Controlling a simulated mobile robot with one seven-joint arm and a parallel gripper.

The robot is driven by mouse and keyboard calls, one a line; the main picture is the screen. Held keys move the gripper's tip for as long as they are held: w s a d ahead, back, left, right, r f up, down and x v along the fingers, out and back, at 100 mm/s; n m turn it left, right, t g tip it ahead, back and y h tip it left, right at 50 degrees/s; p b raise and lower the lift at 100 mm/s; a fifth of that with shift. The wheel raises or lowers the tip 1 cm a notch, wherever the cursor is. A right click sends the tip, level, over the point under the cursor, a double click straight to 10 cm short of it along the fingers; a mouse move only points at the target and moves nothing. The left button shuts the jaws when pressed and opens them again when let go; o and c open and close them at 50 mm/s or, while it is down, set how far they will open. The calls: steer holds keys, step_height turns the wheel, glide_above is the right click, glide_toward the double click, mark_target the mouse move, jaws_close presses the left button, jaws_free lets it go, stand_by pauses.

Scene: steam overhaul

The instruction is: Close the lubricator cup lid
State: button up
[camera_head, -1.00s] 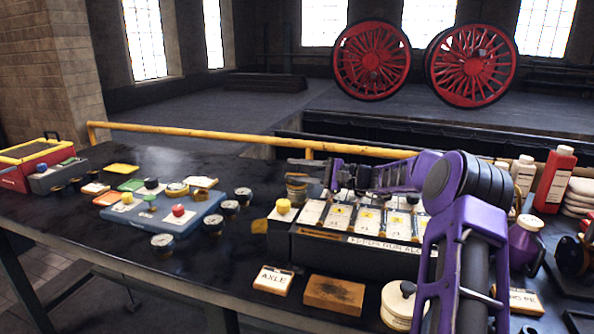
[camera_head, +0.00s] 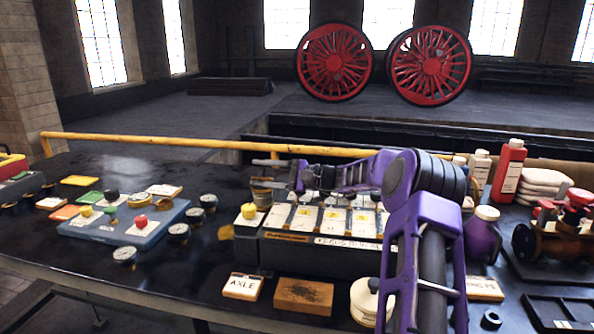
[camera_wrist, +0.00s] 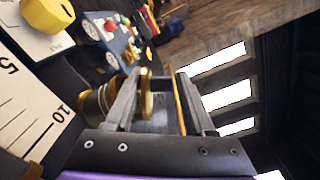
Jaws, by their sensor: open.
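The lubricator cup (camera_head: 262,196) is a small brass-coloured cup at the back left corner of the dark labelled box. In the wrist view the cup (camera_wrist: 97,103) lies just outside the left finger. A round brass disc, which looks like its lid (camera_wrist: 146,95), stands edge-on between my fingers, raised from the cup. My gripper (camera_head: 264,172) is at the cup, pointing left in the head view. In the wrist view my gripper (camera_wrist: 159,75) is open, with the disc nearer the left finger. I cannot tell whether a finger touches it. The hinge is hidden.
The dark box (camera_head: 290,250) with several labelled plates and a yellow knob (camera_head: 249,211) is beside the cup. A blue panel (camera_head: 150,228) with knobs and gauges is to the left. A yellow rail (camera_head: 180,141) runs behind the bench. Bare bench top lies front left.

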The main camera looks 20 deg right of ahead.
steer(key=m, duration=0.1)
steer(key=w+m, duration=0.1)
steer(key=shift+d+r+m, duration=0.2)
steer(key=shift+r+m, duration=0.1)
steer(key=shift+r, duration=0.1)
steer(key=m, duration=0.1)
steer(key=m+p, duration=0.1)
steer(key=w+r+m+p, duration=0.1)
steer(key=shift+d, duration=0.35)
steer(key=m+p, duration=0.2)
steer(key=shift+w+d+m, duration=0.3)
steer(key=shift+w, duration=0.05)
steer(key=s+d+m, duration=0.1)
steer(key=s+d, duration=0.2)
steer(key=d, duration=0.2)
steer(key=s+d+m+p, duration=0.1)
steer(key=s+d, duration=0.1)
steer(key=d, duration=0.3)
steer(key=s+d+m+p, duration=0.1)
steer(key=s+d, duration=0.2)
steer(key=d, duration=0.2)
steer(key=shift+s+d+f, duration=0.1)
steer(key=shift+s+f, duration=0.2)
steer(key=shift+s, duration=0.05)
steer(key=shift+p, duration=0.3)
